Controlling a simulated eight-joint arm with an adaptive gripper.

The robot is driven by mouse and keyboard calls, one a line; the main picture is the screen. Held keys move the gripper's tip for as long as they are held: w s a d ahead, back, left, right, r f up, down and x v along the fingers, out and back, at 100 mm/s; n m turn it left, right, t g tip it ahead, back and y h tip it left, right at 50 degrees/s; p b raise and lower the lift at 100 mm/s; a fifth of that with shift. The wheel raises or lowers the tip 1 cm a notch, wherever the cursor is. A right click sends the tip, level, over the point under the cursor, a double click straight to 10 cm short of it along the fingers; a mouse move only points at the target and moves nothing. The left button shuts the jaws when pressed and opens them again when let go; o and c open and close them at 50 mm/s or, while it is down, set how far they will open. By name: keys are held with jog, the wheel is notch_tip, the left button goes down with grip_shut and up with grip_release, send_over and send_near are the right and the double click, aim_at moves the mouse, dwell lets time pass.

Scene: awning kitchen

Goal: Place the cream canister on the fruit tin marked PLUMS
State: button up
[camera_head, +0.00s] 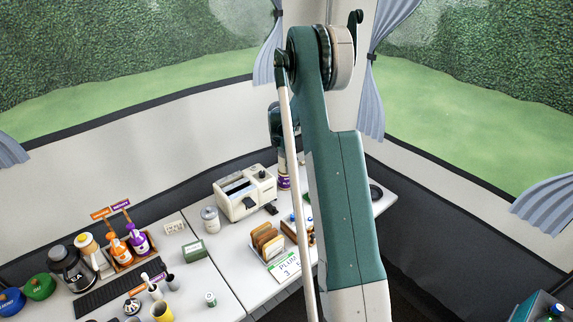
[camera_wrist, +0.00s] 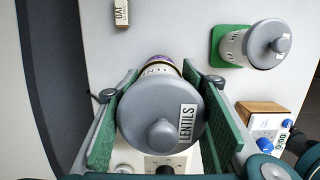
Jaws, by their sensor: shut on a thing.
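My gripper (camera_wrist: 161,88) is shut on a cream canister (camera_wrist: 150,108) with a grey knobbed lid marked LENTILS. The green jaw pads press on both sides of it. A tin with a purple band (camera_wrist: 152,59) shows just past the canister's edge, below it; its word is mostly hidden, so I cannot read PLUMS on it. I cannot tell whether canister and tin touch.
Another grey-lidded canister (camera_wrist: 245,47) stands on a green mat (camera_wrist: 216,42) to the right. A small light block (camera_wrist: 121,13) lies beyond. In the head view, a cream toaster (camera_head: 245,194), a toast rack (camera_head: 267,242) and a canister (camera_head: 210,219) stand nearby. My arm hides part of the worktop.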

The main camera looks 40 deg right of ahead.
jog(key=shift+f, duration=0.15)
jog(key=o, duration=1)
jog(key=shift+c, duration=0.2)
jog(key=shift+r, duration=0.2)
jog(key=r, duration=0.4)
jog(key=a+r, duration=0.1)
jog(key=r, duration=0.6)
jog(key=shift+a+r, duration=0.4)
jog(key=shift+a, duration=0.1)
